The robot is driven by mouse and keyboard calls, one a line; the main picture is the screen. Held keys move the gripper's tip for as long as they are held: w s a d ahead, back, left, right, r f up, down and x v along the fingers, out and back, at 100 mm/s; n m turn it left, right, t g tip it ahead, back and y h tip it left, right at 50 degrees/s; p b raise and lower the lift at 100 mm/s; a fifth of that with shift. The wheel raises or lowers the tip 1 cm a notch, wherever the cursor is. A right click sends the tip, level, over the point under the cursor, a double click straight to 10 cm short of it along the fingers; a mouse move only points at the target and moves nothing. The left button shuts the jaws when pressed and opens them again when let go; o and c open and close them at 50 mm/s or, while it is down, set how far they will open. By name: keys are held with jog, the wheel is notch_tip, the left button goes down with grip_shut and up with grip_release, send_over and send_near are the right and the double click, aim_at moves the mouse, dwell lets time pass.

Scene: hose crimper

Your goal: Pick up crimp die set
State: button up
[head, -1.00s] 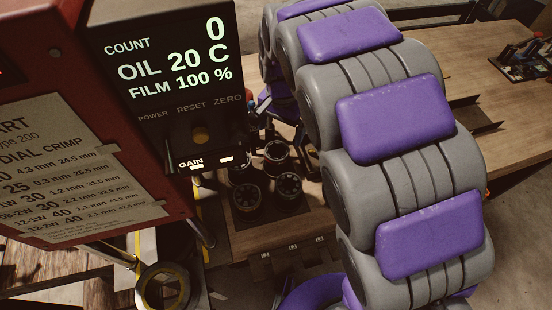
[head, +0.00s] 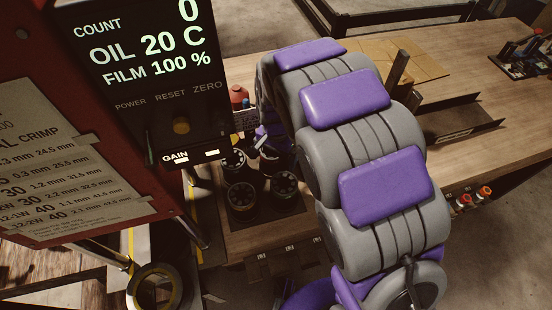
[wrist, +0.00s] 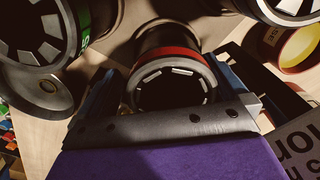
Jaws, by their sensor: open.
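Several dark cylindrical crimp die sets stand together on the wooden bench in the head view, one at the front left (head: 241,197) and one at the front right (head: 285,186). In the wrist view, a black die set with a red band (wrist: 168,58) stands in the middle, its segmented ring end toward the camera. My gripper (wrist: 170,92) is open, with a finger on each side of this die set; I cannot tell whether they touch it. A green-banded die set (wrist: 38,30) is at upper left. In the head view, my arm largely hides my gripper.
The red machine (head: 70,190) with its display panel (head: 152,75) stands close on the left. An angled dark metal tray (head: 455,125) lies on the bench at right. In the wrist view, a yellow-lined ring (wrist: 300,46) is at right, near the gripper.

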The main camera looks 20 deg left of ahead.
jog(key=shift+a+f, duration=0.65)
jog(key=shift+f, duration=0.35)
jog(key=shift+a, duration=0.15)
jog(key=shift+d+r, duration=0.15)
jog(key=shift+d, duration=0.2)
jog(key=c, duration=0.4)
jog(key=shift+a, duration=0.25)
jog(key=c, duration=0.6)
jog(key=shift+d, duration=0.1)
jog(key=c, duration=0.5)
